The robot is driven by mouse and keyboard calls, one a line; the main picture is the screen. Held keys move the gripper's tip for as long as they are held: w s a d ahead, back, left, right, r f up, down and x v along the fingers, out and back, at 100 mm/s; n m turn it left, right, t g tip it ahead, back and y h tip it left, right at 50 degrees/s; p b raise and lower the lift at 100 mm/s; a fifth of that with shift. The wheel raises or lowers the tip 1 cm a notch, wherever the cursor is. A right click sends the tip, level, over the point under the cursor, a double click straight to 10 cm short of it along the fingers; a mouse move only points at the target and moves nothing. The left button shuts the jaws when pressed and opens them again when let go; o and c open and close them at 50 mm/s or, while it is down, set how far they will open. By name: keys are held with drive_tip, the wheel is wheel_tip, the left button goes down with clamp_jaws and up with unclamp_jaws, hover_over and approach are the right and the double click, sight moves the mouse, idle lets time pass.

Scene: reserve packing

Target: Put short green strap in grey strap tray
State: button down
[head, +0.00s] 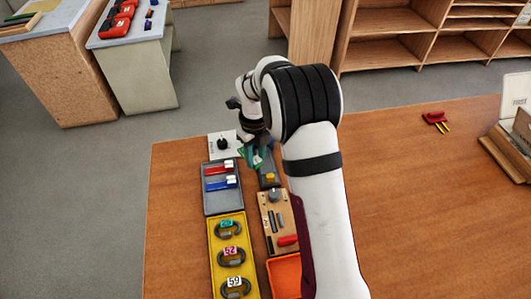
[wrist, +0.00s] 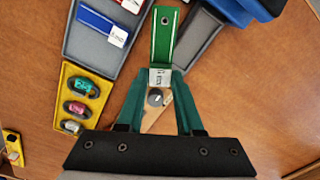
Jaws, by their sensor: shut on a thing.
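The short green strap (wrist: 165,36) has a pale printed label (wrist: 160,77) at its near end. My gripper (wrist: 160,80) is shut on this labelled end, and the strap extends away from the fingertips. In the head view, green shows at my gripper (head: 256,158), above the far end of the trays; strap and fingers are hard to tell apart there. The grey strap tray (head: 222,206) lies left of my gripper and holds a red strap (head: 217,170) and a blue strap (head: 220,184). Its corner with the blue strap shows in the wrist view (wrist: 78,48).
A second grey tray (wrist: 199,38) with blue items lies right of the strap. A yellow tray (head: 214,262) with tagged rings, a wooden board (head: 265,212) with a knob, and an orange tray (head: 285,272) lie nearer. Red pliers-like tool (head: 435,118) lies far right. The right tabletop is mostly clear.

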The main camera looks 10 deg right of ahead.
drive_tip(key=s+a+n, duration=0.2)
drive_tip(key=n, duration=0.2)
drive_tip(key=s+a+n, duration=0.2)
drive_tip(key=a+n, duration=0.1)
drive_tip(key=n, duration=0.1)
drive_tip(key=s+a+f+n, duration=0.1)
drive_tip(key=a+n, duration=0.1)
drive_tip(key=n, duration=0.2)
drive_tip(key=shift+s+a, duration=0.2)
drive_tip(key=shift+s, duration=0.2)
drive_tip(key=shift+s+f+n, duration=0.1)
drive_tip(key=shift+f+n, duration=0.1)
drive_tip(key=shift+n, duration=0.2)
drive_tip(key=shift+f, duration=1.95)
drive_tip(key=shift+f, duration=0.1)
drive_tip(key=shift+f, duration=0.5)
drive_tip(key=shift+c, duration=0.8)
unclamp_jaws()
